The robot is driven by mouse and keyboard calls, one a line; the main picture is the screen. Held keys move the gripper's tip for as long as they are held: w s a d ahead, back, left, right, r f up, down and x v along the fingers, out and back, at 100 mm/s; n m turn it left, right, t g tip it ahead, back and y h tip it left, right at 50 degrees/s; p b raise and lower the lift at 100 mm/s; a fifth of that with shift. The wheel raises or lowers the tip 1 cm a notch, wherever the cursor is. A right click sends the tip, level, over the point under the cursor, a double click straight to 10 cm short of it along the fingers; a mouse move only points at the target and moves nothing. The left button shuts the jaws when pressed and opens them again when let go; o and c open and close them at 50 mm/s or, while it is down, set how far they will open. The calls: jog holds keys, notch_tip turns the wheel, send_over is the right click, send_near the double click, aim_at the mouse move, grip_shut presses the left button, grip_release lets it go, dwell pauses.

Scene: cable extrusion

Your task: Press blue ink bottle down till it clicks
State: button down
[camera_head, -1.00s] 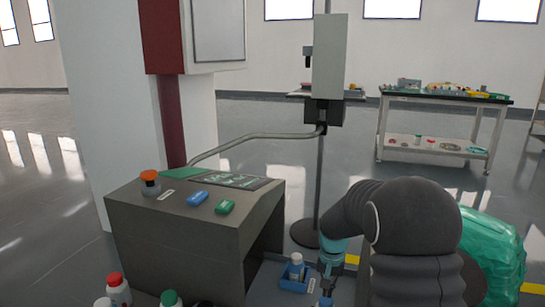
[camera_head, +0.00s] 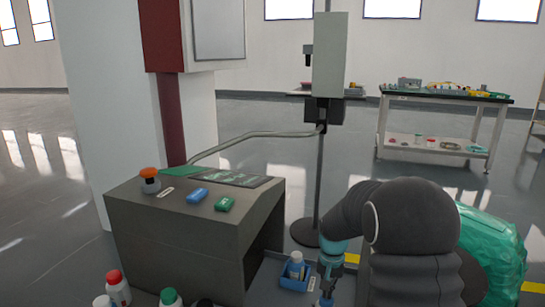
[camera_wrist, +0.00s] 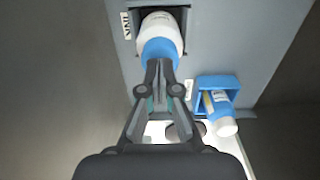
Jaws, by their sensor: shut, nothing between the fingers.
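The blue ink bottle (camera_wrist: 159,52) sits in a square dark opening in a grey panel at the top of the wrist view. Its white body reaches into the opening and its blue cap faces my gripper. My gripper (camera_wrist: 160,66) is shut and empty, with its fingertips at the cap; I cannot tell whether they touch it. In the head view, my gripper (camera_head: 327,287) is low in the picture, and only a bit of blue cap (camera_head: 325,301) shows below it at the bottom edge.
A blue holder (camera_wrist: 218,81) with a tilted white-capped bottle (camera_wrist: 222,120) is close to the right of my gripper. A grey box (camera_head: 180,240) with an orange-topped knob and blue and green buttons stands left. Red- and green-capped bottles are at lower left.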

jog(key=shift+f+b, duration=0.45)
jog(key=shift+f, duration=0.4)
jog(key=shift+r, duration=0.1)
dwell(0.4)
jog(key=shift+r+p, duration=2.9)
jog(key=shift+r, duration=1.1)
jog(key=shift+f+b, duration=0.2)
jog(key=shift+b, duration=0.25)
